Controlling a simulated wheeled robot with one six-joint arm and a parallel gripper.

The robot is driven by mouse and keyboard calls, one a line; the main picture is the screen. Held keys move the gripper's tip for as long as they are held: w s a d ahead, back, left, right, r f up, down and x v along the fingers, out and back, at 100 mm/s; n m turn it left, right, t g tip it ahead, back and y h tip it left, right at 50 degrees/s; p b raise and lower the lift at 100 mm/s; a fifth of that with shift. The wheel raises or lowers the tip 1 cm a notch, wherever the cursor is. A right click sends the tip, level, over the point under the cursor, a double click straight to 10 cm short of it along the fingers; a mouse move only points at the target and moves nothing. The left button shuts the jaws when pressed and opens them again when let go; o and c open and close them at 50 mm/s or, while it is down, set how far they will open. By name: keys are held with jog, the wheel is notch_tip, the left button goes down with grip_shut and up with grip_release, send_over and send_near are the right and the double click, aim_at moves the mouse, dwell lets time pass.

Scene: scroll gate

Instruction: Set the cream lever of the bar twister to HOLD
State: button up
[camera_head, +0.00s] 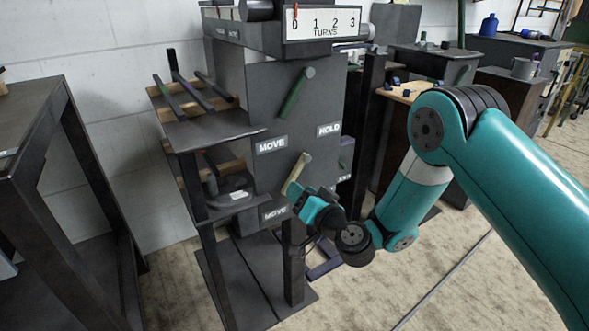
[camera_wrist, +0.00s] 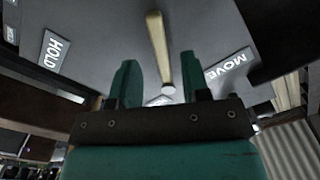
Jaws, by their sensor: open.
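The bar twister is a dark grey cabinet (camera_head: 228,75) on legs. Its cream lever (camera_head: 301,168) is on the front face, slanting down and left toward the lower MOVE label (camera_head: 275,212). My gripper (camera_head: 301,194) is at the lever's lower end, open, its teal fingers partly overlapping it in the head view. In the wrist view the cream lever (camera_wrist: 157,45) runs up the middle, lined up with the gap between the open fingers (camera_wrist: 160,80); I cannot tell whether they touch it. HOLD (camera_wrist: 54,50) is left and MOVE (camera_wrist: 229,64) right there.
A green lever (camera_head: 297,92) sits above, with its own MOVE (camera_head: 271,145) and HOLD (camera_head: 329,129) labels. The turns scale (camera_head: 322,22) has a red pointer near 0. Shelves with bars (camera_head: 190,92) stand left of the cabinet. A dark table (camera_head: 38,125) is at far left.

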aim_at(295, 175)
jog(key=shift+p+x, duration=1.55)
jog(key=shift+x, duration=0.25)
grip_shut()
